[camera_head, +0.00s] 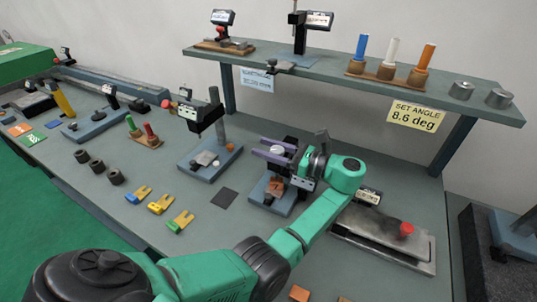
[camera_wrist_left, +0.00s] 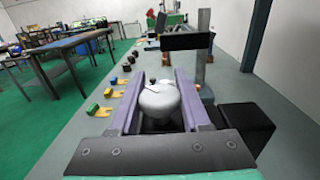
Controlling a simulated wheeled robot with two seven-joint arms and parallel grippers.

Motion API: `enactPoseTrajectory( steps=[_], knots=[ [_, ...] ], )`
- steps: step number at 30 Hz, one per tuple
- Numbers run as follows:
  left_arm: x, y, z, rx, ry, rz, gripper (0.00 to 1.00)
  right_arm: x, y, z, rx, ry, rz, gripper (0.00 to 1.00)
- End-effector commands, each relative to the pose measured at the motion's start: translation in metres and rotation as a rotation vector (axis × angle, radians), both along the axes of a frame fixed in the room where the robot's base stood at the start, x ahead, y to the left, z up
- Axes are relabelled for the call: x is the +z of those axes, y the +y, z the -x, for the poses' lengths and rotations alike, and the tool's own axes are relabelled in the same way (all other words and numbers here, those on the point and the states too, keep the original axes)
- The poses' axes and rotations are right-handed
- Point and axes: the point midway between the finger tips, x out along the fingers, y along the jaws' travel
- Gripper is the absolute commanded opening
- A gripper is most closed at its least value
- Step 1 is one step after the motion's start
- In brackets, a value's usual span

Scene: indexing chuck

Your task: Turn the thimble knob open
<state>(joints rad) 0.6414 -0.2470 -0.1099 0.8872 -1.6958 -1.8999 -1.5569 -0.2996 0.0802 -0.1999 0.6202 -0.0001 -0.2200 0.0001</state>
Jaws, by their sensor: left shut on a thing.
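The thimble knob (camera_wrist_left: 160,101) is a pale grey, rounded piece between the purple fingers of my left gripper (camera_wrist_left: 167,76) in the left wrist view. In the head view my left gripper (camera_head: 262,146) reaches over a small fixture from the right, and the knob shows as a pale spot (camera_head: 277,149) between its fingers. The gripper is shut on the knob. The fixture stands on a blue base plate (camera_head: 281,206) with an orange-brown block (camera_head: 275,187) low on it. The gripper hides much of the fixture, and I cannot read the knob's angle. My right gripper is not in view.
A yellow sign (camera_head: 417,116) on the shelf edge (camera_head: 330,83) reads "SET ANGLE 8.6 deg". Another gauge stand (camera_head: 203,165) is to the left. Several coloured forked pieces lie left of the fixture; a grey plate with a red knob (camera_head: 406,229) lies right.

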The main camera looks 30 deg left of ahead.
Motion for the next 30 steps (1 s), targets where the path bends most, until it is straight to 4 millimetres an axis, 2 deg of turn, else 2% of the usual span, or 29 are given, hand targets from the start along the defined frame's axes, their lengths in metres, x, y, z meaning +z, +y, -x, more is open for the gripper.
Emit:
enactPoseTrajectory(
  steps=[1,3,12,29,30],
  knots=[
    [-0.007,-0.001,0.000,0.033,-0.002,0.005,0.00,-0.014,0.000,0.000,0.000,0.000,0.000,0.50],
    [-0.008,-0.001,0.002,0.080,0.000,0.005,0.00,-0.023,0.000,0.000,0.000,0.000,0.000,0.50],
    [-0.004,-0.001,0.006,0.218,0.000,0.003,0.00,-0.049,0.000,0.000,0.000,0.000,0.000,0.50],
    [-0.001,-0.001,0.008,0.254,0.002,0.001,0.00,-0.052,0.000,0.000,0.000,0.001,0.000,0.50],
    [-0.001,-0.001,0.008,0.254,0.002,0.001,0.54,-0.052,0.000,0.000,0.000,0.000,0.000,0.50]
  ],
)
